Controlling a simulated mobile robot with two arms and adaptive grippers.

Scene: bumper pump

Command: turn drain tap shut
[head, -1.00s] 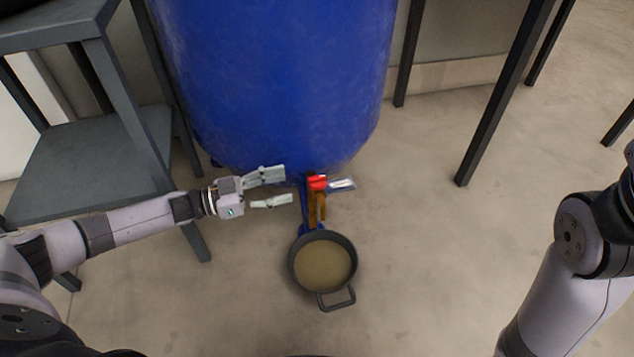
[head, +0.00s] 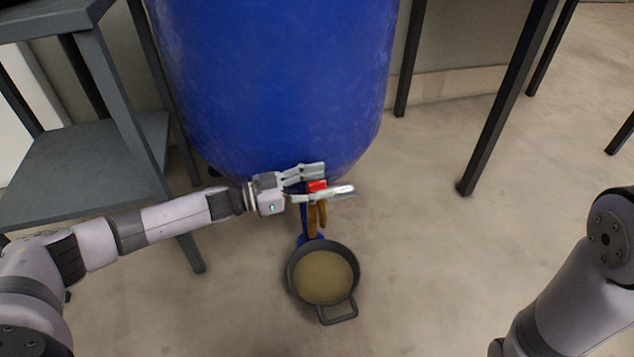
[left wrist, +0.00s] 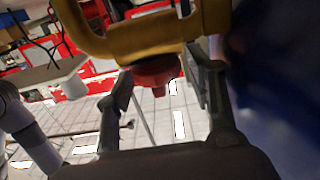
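The drain tap sits low on the front of the blue barrel (head: 270,80). Its red part (head: 317,186) and pale lever (head: 343,189) show in the head view, with a brass-brown spout (head: 317,216) below. My left gripper (head: 325,182) is open, its fingers on either side of the red part; I cannot tell whether either touches. In the left wrist view, the red part (left wrist: 153,72) lies between the spread fingers (left wrist: 165,90), with a yellow-brass piece (left wrist: 150,38) crossing in front. My right gripper is out of view.
A dark pan (head: 338,318) with tan contents stands on the floor below the tap. A grey shelf table (head: 80,165) is left of the barrel, close to my left arm. Dark table legs (head: 490,130) stand at the right. The floor between is clear.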

